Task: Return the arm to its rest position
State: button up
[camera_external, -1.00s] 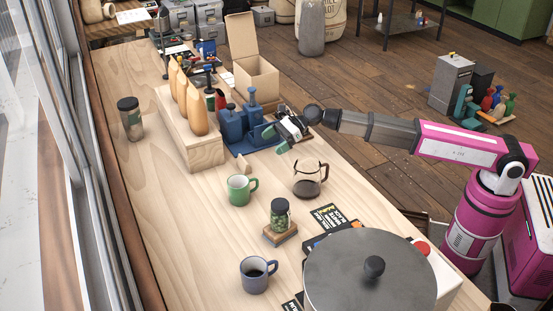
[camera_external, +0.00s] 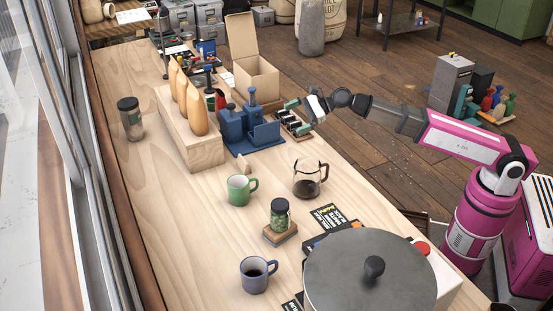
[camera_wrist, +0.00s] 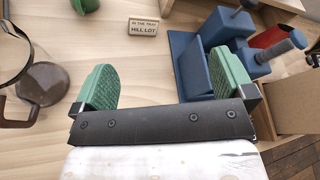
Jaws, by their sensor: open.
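My gripper (camera_external: 298,117) is raised over the table's right edge in the external view, beside the blue stand and clear of the carafe. In the wrist view its two green finger pads stand wide apart (camera_wrist: 164,82), with bare wooden tabletop between them and nothing held. My arm reaches back from its pink base at the right, bent at the elbow.
The blue stand (camera_external: 250,132) is close to my gripper. A glass carafe (camera_external: 309,181), green mug (camera_external: 238,190), jar (camera_external: 280,216) and blue mug (camera_external: 255,275) stand nearer the camera. An open cardboard box (camera_external: 257,82) is behind. A small sign (camera_wrist: 144,27) reads "HILL LOT".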

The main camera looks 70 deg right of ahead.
jog(key=s+d+f+h, duration=0.1)
jog(key=d+f+h, duration=0.1)
jog(key=d+f, duration=0.5)
jog(key=s+d+f+n+t+h, duration=0.15)
jog(key=d+f, duration=0.25)
jog(key=d, duration=0.8)
jog(key=s+d+f+m+h, duration=0.1)
jog(key=d+f+h, duration=0.3)
jog(key=d, duration=0.5)
jog(key=s+a+f+n+g+y, duration=0.1)
jog(key=s+a+f+n+g, duration=0.3)
jog(key=f, duration=0.5)
jog(key=s+a+f+n+g+y, duration=0.1)
jog(key=s+a+f+n+g, duration=0.2)
jog(key=f+n, duration=0.45)
jog(key=s+a+f+n+g, duration=0.2)
jog(key=s+f+n+g, duration=0.1)
jog(key=s+f+n, duration=0.2)
jog(key=s+a+f+n+g+h, duration=0.1)
jog(key=s+a+f+n+g, duration=0.1)
jog(key=s+f+n, duration=0.4)
jog(key=s+f+g, duration=0.1)
jog(key=s+f, duration=0.2)
jog(key=s, duration=0.2)
jog(key=shift+f, duration=0.15)
jog(key=shift+a+h, duration=0.1)
jog(key=shift+h, duration=0.15)
